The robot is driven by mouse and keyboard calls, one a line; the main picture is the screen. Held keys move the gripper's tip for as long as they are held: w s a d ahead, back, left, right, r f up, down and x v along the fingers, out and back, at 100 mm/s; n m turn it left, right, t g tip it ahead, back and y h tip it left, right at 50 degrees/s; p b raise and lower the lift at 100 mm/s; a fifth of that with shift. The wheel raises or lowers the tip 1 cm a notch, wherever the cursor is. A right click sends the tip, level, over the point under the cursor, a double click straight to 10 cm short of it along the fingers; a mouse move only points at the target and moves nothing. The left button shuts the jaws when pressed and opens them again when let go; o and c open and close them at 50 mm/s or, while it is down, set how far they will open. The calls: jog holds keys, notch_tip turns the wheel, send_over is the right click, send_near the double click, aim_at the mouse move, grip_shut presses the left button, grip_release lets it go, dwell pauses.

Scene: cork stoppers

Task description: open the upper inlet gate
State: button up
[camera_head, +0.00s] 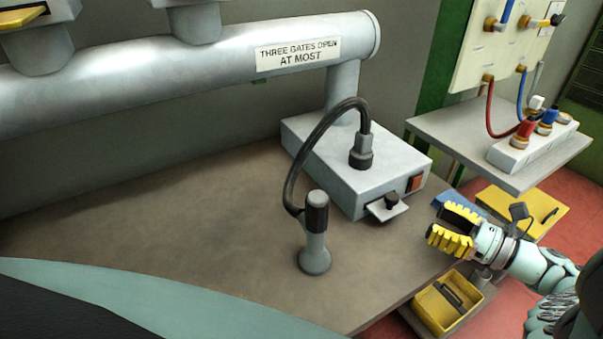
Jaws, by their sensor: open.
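My gripper (441,222) is open and empty at the right, with yellow ribbed fingers pointing left, beside the right edge of the worktop. A thick grey pipe (180,75) crosses the back. Two vertical stubs rise from it, and the left one (40,48) has a yellow-edged fitting (28,16) cut off by the top edge. A grey box (330,165) under the pipe's right end has a small plate with a black knob (388,209) at its front, left of my gripper. I cannot tell which fitting is the upper inlet gate; no label names it.
A sign (298,54) on the pipe reads "THREE GATES OPEN AT MOST". A black hose (295,170) runs from the box to an upright grey handle (314,245) on the brown worktop (190,240). A yellow bin (436,314) is below. A side shelf (440,128) holds a connector block (530,147) with cables.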

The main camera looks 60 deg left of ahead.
aim_at(392, 196)
jog(key=x, duration=1)
jog(key=shift+s+a+f+p, duration=0.1)
jog(key=shift+a+p, duration=0.1)
jog(key=shift+p, duration=0.1)
grip_shut()
